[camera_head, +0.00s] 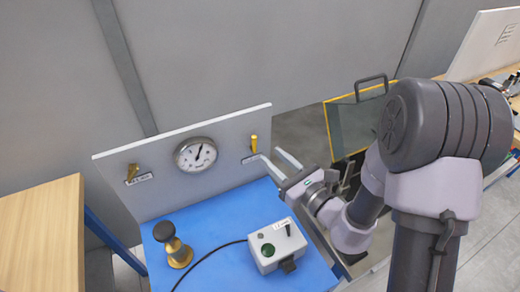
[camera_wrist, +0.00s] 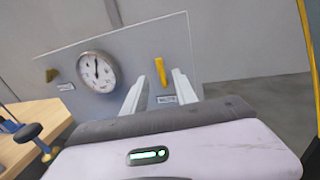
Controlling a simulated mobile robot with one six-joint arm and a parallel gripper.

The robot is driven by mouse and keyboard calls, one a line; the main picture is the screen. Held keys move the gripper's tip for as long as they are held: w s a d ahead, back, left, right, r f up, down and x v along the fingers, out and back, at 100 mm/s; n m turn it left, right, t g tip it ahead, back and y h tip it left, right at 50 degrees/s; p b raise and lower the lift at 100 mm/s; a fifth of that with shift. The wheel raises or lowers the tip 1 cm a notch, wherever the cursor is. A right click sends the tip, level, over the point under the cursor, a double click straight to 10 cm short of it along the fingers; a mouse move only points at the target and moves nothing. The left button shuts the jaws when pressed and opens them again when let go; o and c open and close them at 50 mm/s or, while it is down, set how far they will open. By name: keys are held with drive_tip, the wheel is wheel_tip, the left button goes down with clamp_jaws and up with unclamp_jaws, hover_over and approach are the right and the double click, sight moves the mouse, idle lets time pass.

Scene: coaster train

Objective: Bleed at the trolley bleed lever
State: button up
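A yellow lever (camera_head: 253,143) stands upright on the right part of the upright grey panel (camera_head: 225,150), with a small label below it that is too small to read. It also shows in the wrist view (camera_wrist: 160,71), framed between my fingers. My gripper (camera_head: 270,154) is open and empty, its two pale fingers apart and pointing at the panel just right of the lever in the head view. In the wrist view my gripper (camera_wrist: 160,76) has the lever beyond its fingertips; I cannot tell the exact gap. A second, brass-coloured lever (camera_head: 132,171) sits at the panel's left.
A round gauge (camera_head: 196,154) sits between the levers. The blue trolley top (camera_head: 215,222) carries a black-and-brass knob piece (camera_head: 174,246) and a grey control box (camera_head: 277,247) with a cable. A yellow-edged clear panel (camera_head: 356,122) stands right of my gripper. A wooden table (camera_head: 42,235) is at left.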

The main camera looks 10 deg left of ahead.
sight(253, 142)
drive_tip(key=x, duration=0.6)
drive_tip(key=shift+w+a, duration=0.2)
drive_tip(key=shift+a, duration=0.05)
clamp_jaws()
